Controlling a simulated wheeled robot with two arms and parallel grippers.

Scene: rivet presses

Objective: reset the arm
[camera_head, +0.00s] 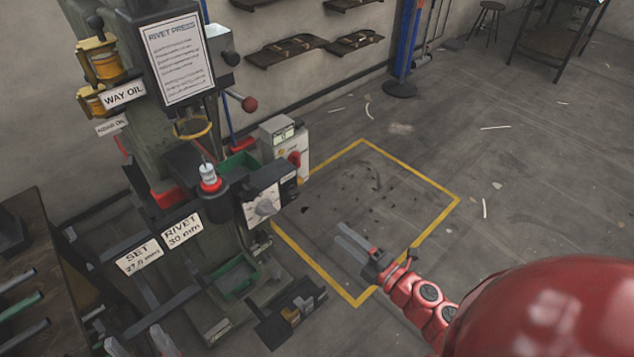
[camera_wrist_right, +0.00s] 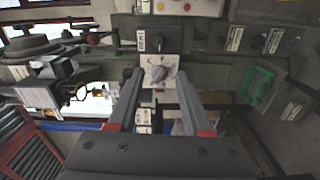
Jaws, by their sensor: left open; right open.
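My right gripper (camera_head: 352,240) is on the red arm coming in from the right, over the yellow-outlined floor square, clear of the rivet press (camera_head: 150,130). In the right wrist view its two fingers (camera_wrist_right: 156,100) stand apart with nothing between them. A white dial plate with a grey knob (camera_wrist_right: 158,72) shows beyond the fingertips. My left gripper (camera_head: 138,344) shows only as two pale fingertips, apart, at the bottom edge left of centre. Nothing shows between them, and the rest of that arm is out of view.
The press carries a dial box (camera_head: 265,203), a control box with a red knob (camera_head: 287,145), green bins (camera_head: 234,280) and label plates. A dark rack (camera_head: 40,270) with rods stands at the left. The floor inside the yellow outline (camera_head: 360,300) is open, with small debris.

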